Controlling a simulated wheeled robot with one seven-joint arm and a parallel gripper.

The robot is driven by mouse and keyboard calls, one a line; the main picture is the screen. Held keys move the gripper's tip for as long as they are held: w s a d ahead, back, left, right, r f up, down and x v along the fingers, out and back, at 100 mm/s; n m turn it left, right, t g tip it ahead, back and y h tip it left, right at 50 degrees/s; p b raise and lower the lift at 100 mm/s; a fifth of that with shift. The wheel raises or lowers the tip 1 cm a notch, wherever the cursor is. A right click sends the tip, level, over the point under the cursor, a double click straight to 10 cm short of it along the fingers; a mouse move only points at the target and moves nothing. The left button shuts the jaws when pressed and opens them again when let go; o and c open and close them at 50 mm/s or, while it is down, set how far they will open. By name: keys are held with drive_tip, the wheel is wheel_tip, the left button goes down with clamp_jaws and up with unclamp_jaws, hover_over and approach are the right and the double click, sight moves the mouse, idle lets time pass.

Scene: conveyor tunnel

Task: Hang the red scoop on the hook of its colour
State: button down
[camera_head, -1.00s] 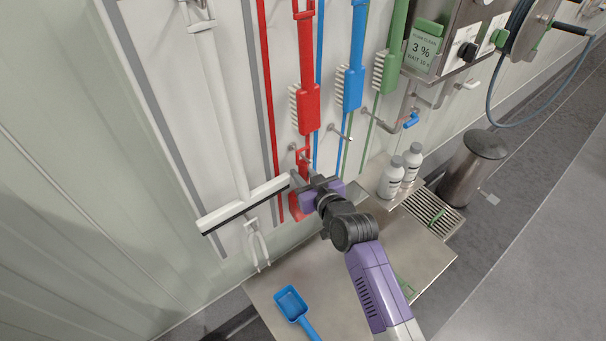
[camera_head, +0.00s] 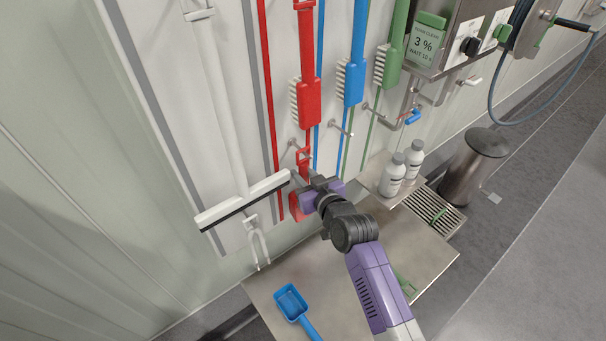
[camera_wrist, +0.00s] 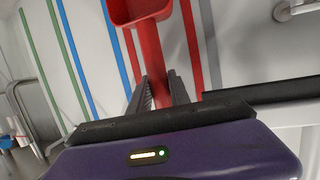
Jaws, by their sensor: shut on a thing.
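The red scoop (camera_head: 296,207) is upright at the wall, bowl low and looped handle end up. My gripper (camera_head: 308,184) is shut on its handle. In the wrist view the scoop's red handle (camera_wrist: 151,58) passes between the two dark fingers (camera_wrist: 160,88), with the bowl (camera_wrist: 138,10) at the top edge. A metal hook (camera_head: 293,144) on the wall is close to the handle's loop, below the red brush (camera_head: 308,100). I cannot tell whether loop and hook touch. My gripper partly hides the scoop.
More wall hooks (camera_head: 337,128) sit to the right, below the blue brush (camera_head: 351,82) and green brush (camera_head: 388,66). A white squeegee (camera_head: 240,200) hangs left. A blue scoop (camera_head: 291,302) lies on the steel table (camera_head: 262,290). White bottles (camera_head: 393,175) stand right.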

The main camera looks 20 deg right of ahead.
drive_tip(key=c, duration=1.1)
unclamp_jaws()
drive_tip(key=shift+v, duration=3.95)
